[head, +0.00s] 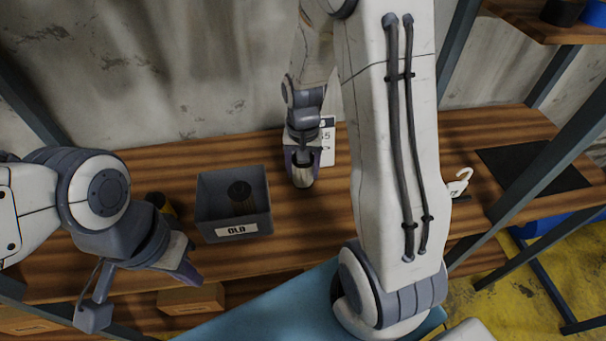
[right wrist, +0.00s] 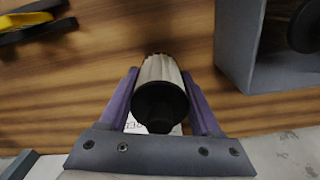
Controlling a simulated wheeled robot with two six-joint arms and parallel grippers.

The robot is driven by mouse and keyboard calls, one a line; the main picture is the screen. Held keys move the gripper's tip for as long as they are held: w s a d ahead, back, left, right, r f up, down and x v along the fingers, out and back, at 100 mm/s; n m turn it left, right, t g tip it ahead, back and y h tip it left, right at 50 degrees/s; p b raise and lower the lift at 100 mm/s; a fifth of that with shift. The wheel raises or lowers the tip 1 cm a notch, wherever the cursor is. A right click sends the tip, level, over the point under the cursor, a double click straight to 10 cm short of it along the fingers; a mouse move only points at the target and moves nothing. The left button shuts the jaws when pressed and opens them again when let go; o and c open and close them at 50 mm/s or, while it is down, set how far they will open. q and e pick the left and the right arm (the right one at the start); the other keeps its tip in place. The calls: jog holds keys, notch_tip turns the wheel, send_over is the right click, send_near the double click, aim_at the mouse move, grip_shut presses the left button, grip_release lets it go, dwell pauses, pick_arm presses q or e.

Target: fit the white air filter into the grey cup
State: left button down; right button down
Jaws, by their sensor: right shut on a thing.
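My right gripper (head: 303,165) is shut on the white air filter (head: 303,176) above the wooden bench. In the right wrist view, the filter (right wrist: 158,70) is a whitish pleated cylinder with a black end cap, between the two purple fingers of the right gripper (right wrist: 160,95). My left gripper (head: 190,265) is at the lower left, near the bench's front edge; its jaw opening does not show clearly. I cannot make out the grey cup in either view; my right arm hides part of the bench.
A grey box (head: 207,205) marked OLD, with a dark filter (head: 240,195) inside, stands left of my right gripper. A white card (head: 328,142) stands behind it. A yellow-and-black thing (right wrist: 35,25) lies on the bench. A dark mat (head: 530,168) lies at the right.

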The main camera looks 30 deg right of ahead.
aim_at(303, 177)
jog(key=shift+f, duration=1.35)
jog(key=shift+f, duration=0.1)
jog(key=shift+f, duration=0.15)
jog(key=shift+c, duration=0.4)
grip_release()
